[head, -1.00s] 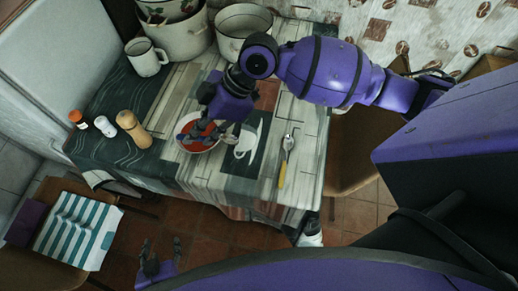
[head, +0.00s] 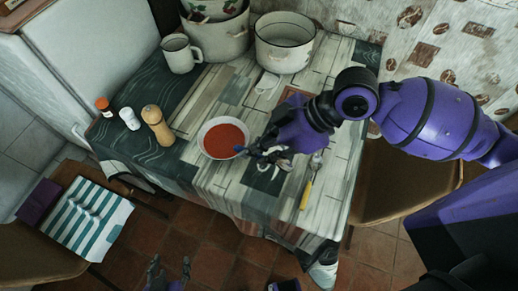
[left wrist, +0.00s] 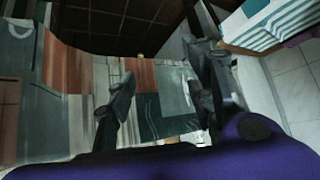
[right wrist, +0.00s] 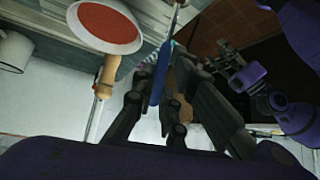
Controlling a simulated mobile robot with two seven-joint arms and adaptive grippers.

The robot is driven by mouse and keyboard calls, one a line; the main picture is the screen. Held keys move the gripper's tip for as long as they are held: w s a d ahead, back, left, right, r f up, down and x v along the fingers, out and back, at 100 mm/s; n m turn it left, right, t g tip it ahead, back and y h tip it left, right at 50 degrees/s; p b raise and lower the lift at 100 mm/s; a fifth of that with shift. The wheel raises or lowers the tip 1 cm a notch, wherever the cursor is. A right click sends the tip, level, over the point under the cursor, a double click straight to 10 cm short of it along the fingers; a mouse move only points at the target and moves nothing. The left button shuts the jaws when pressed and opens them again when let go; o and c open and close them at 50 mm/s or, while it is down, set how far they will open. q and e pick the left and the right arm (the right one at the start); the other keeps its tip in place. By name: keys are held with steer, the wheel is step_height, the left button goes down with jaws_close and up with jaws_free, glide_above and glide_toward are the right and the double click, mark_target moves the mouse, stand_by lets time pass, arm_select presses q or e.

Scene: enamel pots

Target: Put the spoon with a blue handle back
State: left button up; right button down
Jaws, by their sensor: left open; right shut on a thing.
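The spoon with a blue handle (right wrist: 160,72) is upright between the fingers of my right gripper (right wrist: 155,80) in the right wrist view. Its metal part runs up toward the top edge, beside the bowl. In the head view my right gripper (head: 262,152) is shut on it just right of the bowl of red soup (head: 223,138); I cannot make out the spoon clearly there. My left gripper (head: 168,275) is open and empty low in the head view, in front of the table. The left wrist view also shows its spread fingers (left wrist: 160,75).
A spoon with a yellow handle (head: 307,190) lies on the table at right. Shakers (head: 130,118), a white mug (head: 181,54) and enamel pots (head: 285,42) stand left and behind. A striped cloth (head: 85,215) lies on a chair at left.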

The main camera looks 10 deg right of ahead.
steer(key=w+f, duration=0.1)
steer(key=f, duration=0.1)
steer(key=w+f, duration=0.1)
steer(key=f, duration=0.2)
steer(key=w+f, duration=0.1)
steer(key=f, duration=0.2)
steer(key=shift+w+d+f+b, duration=0.1)
steer(key=shift+w+d+b, duration=0.2)
steer(key=shift+w+d, duration=0.1)
steer(key=c, duration=1.8)
jaws_free()
arm_select(q)
steer(key=shift+s+f, duration=0.45)
steer(key=shift+f, duration=0.15)
arm_select(e)
steer(key=shift+o, duration=0.2)
arm_select(q)
steer(key=shift+s+f, duration=0.1)
